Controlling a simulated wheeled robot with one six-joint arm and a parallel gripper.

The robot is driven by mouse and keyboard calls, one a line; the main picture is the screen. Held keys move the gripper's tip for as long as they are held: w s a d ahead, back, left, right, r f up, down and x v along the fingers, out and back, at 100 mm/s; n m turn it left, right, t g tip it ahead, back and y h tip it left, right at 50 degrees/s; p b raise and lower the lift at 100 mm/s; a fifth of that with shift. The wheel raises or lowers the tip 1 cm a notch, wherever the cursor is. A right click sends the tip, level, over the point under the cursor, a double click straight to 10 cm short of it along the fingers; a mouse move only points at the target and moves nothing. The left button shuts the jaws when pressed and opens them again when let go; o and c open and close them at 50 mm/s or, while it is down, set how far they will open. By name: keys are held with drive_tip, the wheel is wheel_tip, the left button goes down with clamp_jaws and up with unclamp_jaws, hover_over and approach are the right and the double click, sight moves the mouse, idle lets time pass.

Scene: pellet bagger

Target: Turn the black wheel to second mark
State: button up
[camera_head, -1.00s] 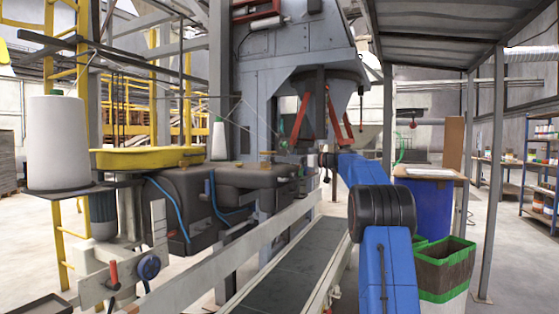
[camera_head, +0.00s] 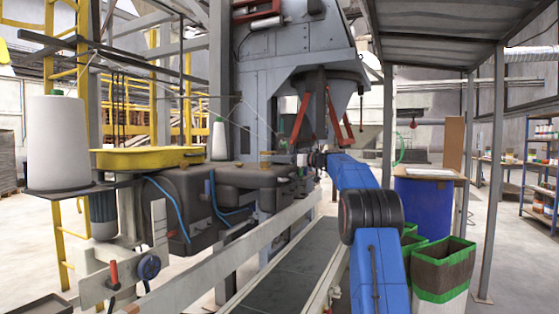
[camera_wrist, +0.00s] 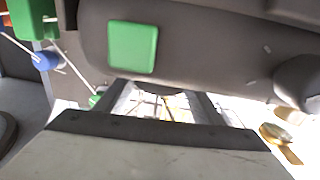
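My gripper (camera_wrist: 163,106) shows at the bottom of the wrist view, with its two fingers apart and bright background between them. The fingers point at a large dark grey machine body (camera_wrist: 210,50) with a green square (camera_wrist: 133,46) on it. I cannot tell whether they touch it. In the head view my arm reaches to the dark machine housing (camera_head: 262,176), and the fingers are too small to make out. A small dark handwheel with a bluish tint (camera_head: 148,267) sits at the lower left, far from my gripper. I cannot surely identify the black wheel or any marks.
A grey conveyor (camera_head: 292,272) with pale side rails runs below my arm. A yellow tray (camera_head: 148,158) and a large white thread cone (camera_head: 58,140) stand at the left. A blue drum (camera_head: 425,205) and a green-rimmed bin (camera_head: 443,268) stand at the right.

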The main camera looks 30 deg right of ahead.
drive_tip(key=shift+s+a+m+t+h, duration=0.1)
drive_tip(key=shift+m+t+h, duration=0.2)
drive_tip(key=shift+h, duration=0.1)
drive_tip(key=m+t+h, duration=0.1)
drive_tip(key=m+h, duration=0.1)
drive_tip(key=a+m+t+h, duration=0.1)
drive_tip(key=h, duration=0.2)
drive_tip(key=shift+s+m+h, duration=0.15)
drive_tip(key=shift+m+h, duration=0.15)
drive_tip(key=shift+m, duration=0.1)
drive_tip(key=shift+a+m+h, duration=0.15)
drive_tip(key=shift+m+h, duration=1.45)
drive_tip(key=shift+h, duration=1.2)
drive_tip(key=o, duration=1)
drive_tip(key=shift+o, duration=0.2)
drive_tip(key=s+a, duration=0.2)
drive_tip(key=s, duration=1.5)
drive_tip(key=shift+s, duration=0.1)
